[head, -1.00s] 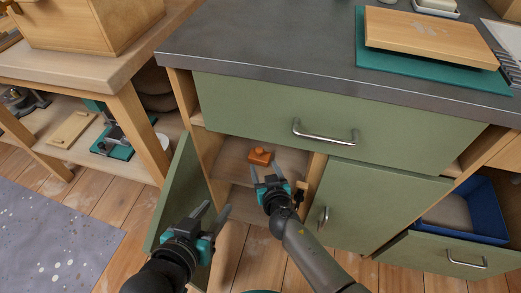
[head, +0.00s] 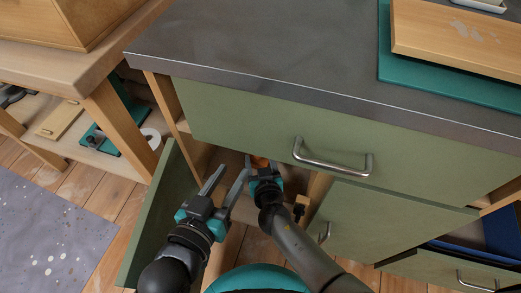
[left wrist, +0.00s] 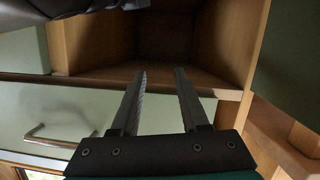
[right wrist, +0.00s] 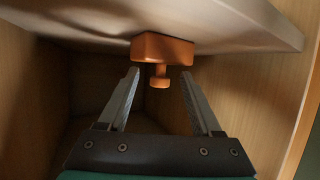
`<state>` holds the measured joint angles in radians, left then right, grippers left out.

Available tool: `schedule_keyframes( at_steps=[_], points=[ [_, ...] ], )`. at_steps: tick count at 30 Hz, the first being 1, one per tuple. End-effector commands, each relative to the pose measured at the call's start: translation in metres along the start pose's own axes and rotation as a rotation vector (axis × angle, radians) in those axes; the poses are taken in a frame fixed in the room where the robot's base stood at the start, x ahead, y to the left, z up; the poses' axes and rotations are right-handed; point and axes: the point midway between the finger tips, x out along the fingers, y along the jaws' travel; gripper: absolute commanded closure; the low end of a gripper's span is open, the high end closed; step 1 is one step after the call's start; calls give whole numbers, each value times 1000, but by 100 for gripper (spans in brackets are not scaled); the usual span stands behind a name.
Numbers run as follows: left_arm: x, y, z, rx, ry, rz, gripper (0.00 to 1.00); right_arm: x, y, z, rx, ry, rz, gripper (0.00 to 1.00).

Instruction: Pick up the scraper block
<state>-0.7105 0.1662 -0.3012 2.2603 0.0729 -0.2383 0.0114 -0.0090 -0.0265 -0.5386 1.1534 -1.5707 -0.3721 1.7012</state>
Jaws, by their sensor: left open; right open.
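The scraper block (right wrist: 163,48) is a small orange block with a round knob. It rests on a shelf (right wrist: 225,30) inside the open cabinet; the right wrist view shows it inverted, knob pointing down. In the head view only a bit of the block (head: 260,161) shows past my right gripper (head: 262,166). My right gripper is open, and in its wrist view the block is between and beyond the fingertips (right wrist: 162,72), not gripped. My left gripper (head: 232,174) is open and empty at the cabinet opening, left of the right one.
An open green door (head: 160,215) stands left of the opening. A drawer front (head: 240,120) with a metal handle (head: 333,160) is above, under the grey countertop (head: 270,50). A wooden bench (head: 100,65) stands at the left.

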Motion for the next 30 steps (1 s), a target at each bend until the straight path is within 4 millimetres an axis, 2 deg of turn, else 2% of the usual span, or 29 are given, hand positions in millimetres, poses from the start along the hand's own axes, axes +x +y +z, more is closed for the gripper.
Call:
schedule_keyframes(
  at_steps=[10, 27, 30],
  points=[
    [0, 1, 0, -3, 9, 3, 55, -1, -2, 2, 0, -1, 0, 35],
    [0, 1, 0, -2, 9, 3, 55, -1, -1, 2, 0, 0, 0, 99],
    [0, 1, 0, -2, 9, 3, 55, -1, -1, 2, 0, 0, 0, 100]
  ],
)
